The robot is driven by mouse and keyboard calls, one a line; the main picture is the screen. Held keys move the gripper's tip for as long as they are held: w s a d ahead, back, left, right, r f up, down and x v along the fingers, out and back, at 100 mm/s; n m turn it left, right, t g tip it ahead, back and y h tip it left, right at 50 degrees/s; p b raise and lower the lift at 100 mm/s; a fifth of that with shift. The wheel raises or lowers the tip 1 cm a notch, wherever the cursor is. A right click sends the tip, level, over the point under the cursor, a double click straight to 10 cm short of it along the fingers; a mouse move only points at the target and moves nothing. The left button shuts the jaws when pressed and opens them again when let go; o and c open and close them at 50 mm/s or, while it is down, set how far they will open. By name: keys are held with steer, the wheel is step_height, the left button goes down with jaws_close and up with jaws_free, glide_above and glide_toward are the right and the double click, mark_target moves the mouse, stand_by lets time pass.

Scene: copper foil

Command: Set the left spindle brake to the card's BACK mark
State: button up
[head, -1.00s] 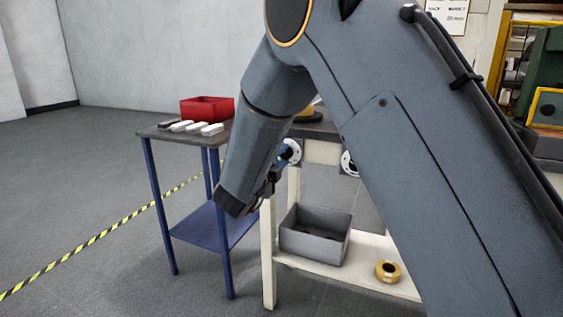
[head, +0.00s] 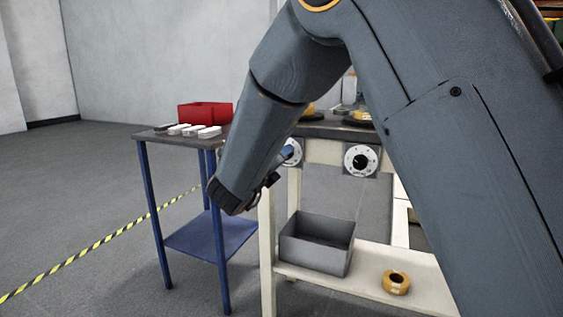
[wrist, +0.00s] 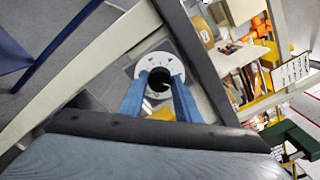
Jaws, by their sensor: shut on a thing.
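The left spindle brake is a round white dial (wrist: 150,66) with a black knob (wrist: 159,80), on a grey plate at the bench front. In the head view this dial (head: 295,148) is partly covered by my wrist and fingers. My gripper (wrist: 158,91) has its two blue fingers on either side of the black knob, shut on it. The knob's pointer and the dial's marks are too small to read. A white sheet with dark marks (wrist: 292,70) hangs at the right in the wrist view; I cannot tell whether it is the card.
A second white dial (head: 362,160) sits to the right on the same bench. Below are a grey bin (head: 317,244) and a yellow roll (head: 396,282) on the shelf. A blue side table (head: 160,136) with a red box (head: 205,112) and white blocks stands left.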

steer(key=shift+m, duration=0.3)
steer(key=o, duration=1.1)
steer(key=shift+p+v, duration=0.7)
steer(key=shift+v, duration=3.2)
